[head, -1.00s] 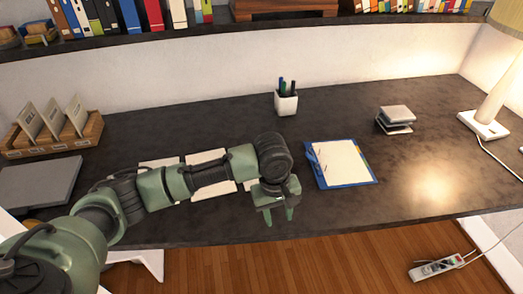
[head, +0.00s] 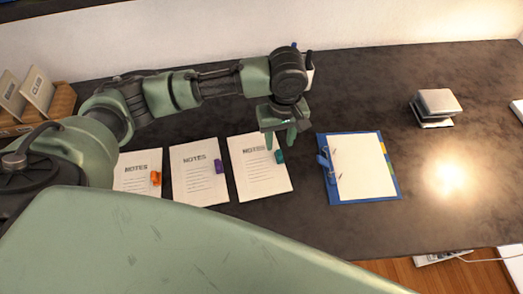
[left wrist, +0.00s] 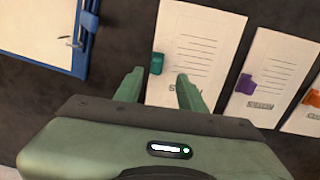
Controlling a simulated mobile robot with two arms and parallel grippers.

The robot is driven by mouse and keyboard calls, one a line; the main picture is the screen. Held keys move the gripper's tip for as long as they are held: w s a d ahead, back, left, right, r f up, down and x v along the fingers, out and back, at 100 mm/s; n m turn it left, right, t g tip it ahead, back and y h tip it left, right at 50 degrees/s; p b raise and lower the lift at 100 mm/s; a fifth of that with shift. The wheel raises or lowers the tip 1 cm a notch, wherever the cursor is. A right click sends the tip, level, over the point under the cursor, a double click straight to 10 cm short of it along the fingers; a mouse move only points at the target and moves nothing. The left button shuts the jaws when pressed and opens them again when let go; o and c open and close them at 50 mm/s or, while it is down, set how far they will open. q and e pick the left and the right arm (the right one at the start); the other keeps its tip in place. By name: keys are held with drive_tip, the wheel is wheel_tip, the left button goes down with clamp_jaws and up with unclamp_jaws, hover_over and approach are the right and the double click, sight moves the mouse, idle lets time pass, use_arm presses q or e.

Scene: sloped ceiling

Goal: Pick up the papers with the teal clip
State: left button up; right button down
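The papers with the teal clip (head: 256,172) lie flat on the dark desk, headed NOTES. They are the rightmost of three note stacks in the head view. The teal clip (head: 279,157) sits on their right edge. My left gripper (head: 281,142) is open and empty, above the upper right part of these papers. In the left wrist view the papers (left wrist: 205,50) lie beyond and below the fingers (left wrist: 158,88), and the teal clip (left wrist: 157,63) shows between the fingertips, a little ahead of them. My right gripper is not in view.
Papers with a purple clip (head: 196,178) and papers with an orange clip (head: 135,178) lie to the left. A blue clipboard-like binder (head: 391,188) lies close on the right. A grey stack (head: 437,102) stands farther right.

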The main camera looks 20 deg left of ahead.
sight(279, 152)
use_arm(q)
drive_tip(key=shift+s+f, duration=0.1)
drive_tip(key=shift+f, duration=0.9)
drive_tip(key=f, duration=0.4)
drive_tip(key=shift+w+d+f+p, duration=0.1)
drive_tip(key=shift+w+f+p, duration=0.1)
drive_tip(key=shift+w+p, duration=0.2)
drive_tip(key=shift+f, duration=0.1)
drive_tip(key=shift+s, duration=0.1)
clamp_jaws()
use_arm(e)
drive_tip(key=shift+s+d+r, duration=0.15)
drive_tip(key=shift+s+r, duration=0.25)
